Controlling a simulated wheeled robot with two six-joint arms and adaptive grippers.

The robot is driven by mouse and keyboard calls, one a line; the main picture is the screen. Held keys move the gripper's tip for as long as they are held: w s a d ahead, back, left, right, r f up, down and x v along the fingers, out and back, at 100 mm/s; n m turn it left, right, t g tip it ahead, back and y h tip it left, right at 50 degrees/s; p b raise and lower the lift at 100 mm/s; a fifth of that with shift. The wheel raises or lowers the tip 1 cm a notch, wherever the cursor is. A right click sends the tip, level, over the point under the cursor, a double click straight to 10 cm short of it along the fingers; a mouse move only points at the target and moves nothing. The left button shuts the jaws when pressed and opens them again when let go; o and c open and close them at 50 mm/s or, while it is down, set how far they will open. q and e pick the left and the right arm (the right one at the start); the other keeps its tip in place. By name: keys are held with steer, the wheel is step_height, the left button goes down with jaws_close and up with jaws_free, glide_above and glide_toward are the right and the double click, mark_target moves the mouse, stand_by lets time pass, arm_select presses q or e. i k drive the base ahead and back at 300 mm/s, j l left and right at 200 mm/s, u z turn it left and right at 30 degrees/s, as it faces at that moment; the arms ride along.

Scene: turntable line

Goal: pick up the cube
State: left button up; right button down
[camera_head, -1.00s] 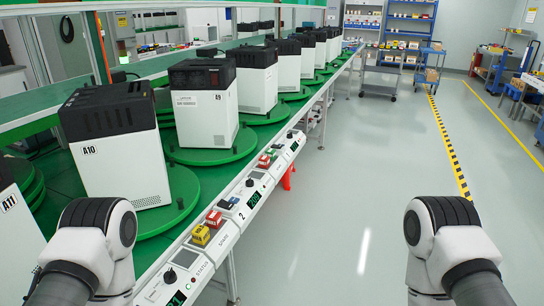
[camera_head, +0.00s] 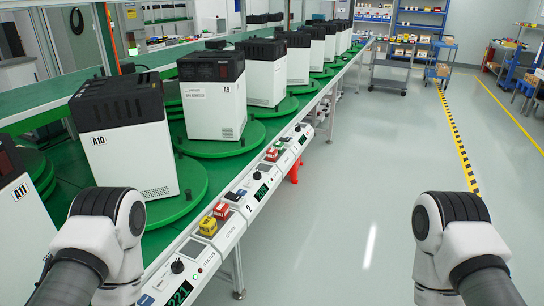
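No object is clearly recognisable as the cube. A small yellow block (camera_head: 208,226) and a small red block (camera_head: 221,210) sit on the sloped white control panel along the line's edge. They may be switches or buttons; I cannot tell. My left arm comes in at the lower left, with its dark-capped joint in front of the line. My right arm comes in at the lower right, over the floor. Neither gripper shows in the view.
White machines with black tops, such as A10 (camera_head: 127,158) and A9 (camera_head: 212,108), stand on green turntables (camera_head: 185,205) along the line. The grey floor (camera_head: 330,220) to the right is open. A cart (camera_head: 390,68) and shelves stand far back.

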mark_target(271, 154)
steer(key=i+l+u, duration=0.15)
steer(key=i+l, duration=0.5)
steer(key=i+l+u, duration=0.15)
steer(key=i+l, duration=0.5)
steer(key=l, duration=0.15)
